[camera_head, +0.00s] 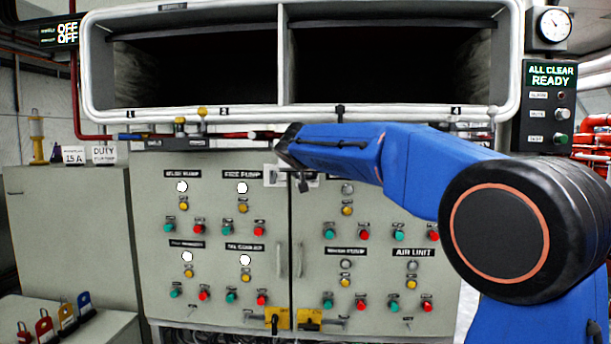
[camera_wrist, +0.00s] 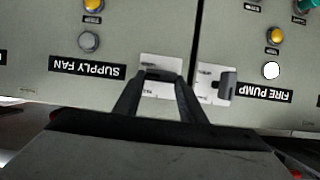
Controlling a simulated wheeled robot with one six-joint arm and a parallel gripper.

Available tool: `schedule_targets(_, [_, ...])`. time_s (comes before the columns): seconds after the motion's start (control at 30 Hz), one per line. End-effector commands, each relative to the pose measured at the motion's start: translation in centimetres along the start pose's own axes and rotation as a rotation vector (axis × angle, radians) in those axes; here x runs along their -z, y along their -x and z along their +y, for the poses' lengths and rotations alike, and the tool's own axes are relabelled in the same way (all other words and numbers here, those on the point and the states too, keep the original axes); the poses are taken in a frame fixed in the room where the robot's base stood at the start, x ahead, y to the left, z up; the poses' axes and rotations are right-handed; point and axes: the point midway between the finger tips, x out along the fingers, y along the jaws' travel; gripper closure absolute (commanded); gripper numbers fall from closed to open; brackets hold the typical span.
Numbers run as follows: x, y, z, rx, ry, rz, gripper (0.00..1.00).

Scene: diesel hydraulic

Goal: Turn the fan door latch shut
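The fan door latch shows in the wrist view as a small dark handle (camera_wrist: 164,75) on a white plate (camera_wrist: 160,62), beside the upside-down SUPPLY FAN label (camera_wrist: 101,68). My gripper (camera_wrist: 165,79) is at this plate, one finger on each side of the handle. The fingertips stand apart; I cannot tell whether they press on it. In the head view my gripper (camera_head: 303,184) is at the top of the cabinet doors, and my arm hides most of the latch. A similar latch (camera_wrist: 227,84) on the other door stands by the FIRE PUMP label, its handle at right angles to the fan latch's.
The left cabinet door (camera_head: 215,215) and right cabinet door (camera_head: 380,265) carry buttons and lamps. Two upright door handles (camera_head: 282,260) flank the seam. A pipe (camera_head: 235,136) runs above the doors. A side cabinet (camera_head: 70,230) stands at left.

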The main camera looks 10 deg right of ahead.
Motion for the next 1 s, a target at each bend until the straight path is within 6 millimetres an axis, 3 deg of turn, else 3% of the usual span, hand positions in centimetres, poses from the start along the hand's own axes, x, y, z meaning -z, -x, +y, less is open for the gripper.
schedule_targets(0.47, [-0.05,0.02,-0.23,-0.029,0.073,-0.001,0.85])
schedule_targets(1.0, [-0.31,-0.12,-0.96,-0.205,0.497,-0.001,0.85])
